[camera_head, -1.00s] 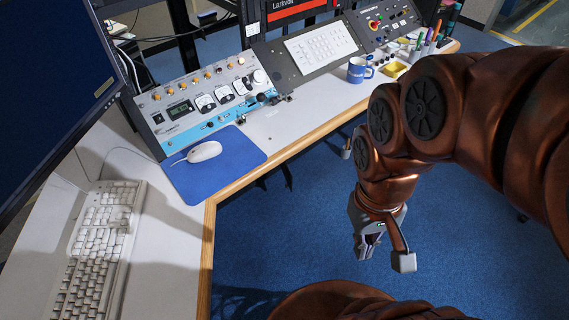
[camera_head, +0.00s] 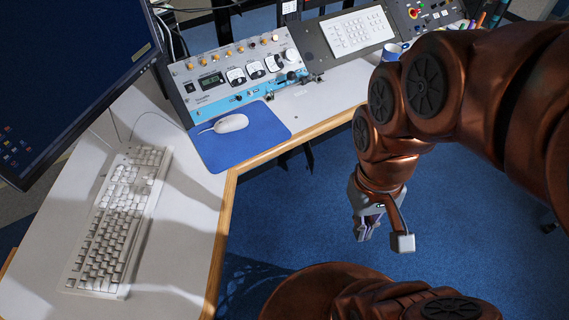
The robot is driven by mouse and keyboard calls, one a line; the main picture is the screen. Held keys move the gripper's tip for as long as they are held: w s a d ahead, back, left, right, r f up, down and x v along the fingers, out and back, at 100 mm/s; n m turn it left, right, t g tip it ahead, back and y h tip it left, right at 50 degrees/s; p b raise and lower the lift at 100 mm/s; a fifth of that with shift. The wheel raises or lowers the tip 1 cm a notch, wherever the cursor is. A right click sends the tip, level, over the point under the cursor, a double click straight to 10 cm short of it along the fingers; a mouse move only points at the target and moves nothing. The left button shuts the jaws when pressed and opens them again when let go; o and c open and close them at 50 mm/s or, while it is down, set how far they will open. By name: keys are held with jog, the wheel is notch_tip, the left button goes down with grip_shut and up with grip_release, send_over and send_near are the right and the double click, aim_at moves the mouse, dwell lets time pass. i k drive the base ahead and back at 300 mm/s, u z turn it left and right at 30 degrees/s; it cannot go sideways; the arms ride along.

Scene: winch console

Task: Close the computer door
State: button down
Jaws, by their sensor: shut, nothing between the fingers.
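No computer door can be made out in this view. A dark monitor (camera_head: 65,75) stands at the upper left, cut off by the picture's edge. My gripper (camera_head: 366,232) hangs over the blue floor, right of the desk's wooden edge, pointing down. It is shut, with nothing held, and it touches nothing. My copper-coloured arm covers the right side of the picture.
The white desk (camera_head: 185,225) bears a keyboard (camera_head: 118,220), a mouse (camera_head: 231,123) on a blue pad (camera_head: 262,136), and a control panel (camera_head: 240,75). A keypad console (camera_head: 350,33) and a blue mug (camera_head: 391,51) are farther back. The blue carpet (camera_head: 290,225) beside the desk is clear.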

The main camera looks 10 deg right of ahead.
aim_at(307, 147)
jog(key=u, duration=3.05)
jog(key=k, duration=1.7)
jog(key=z, duration=1.2)
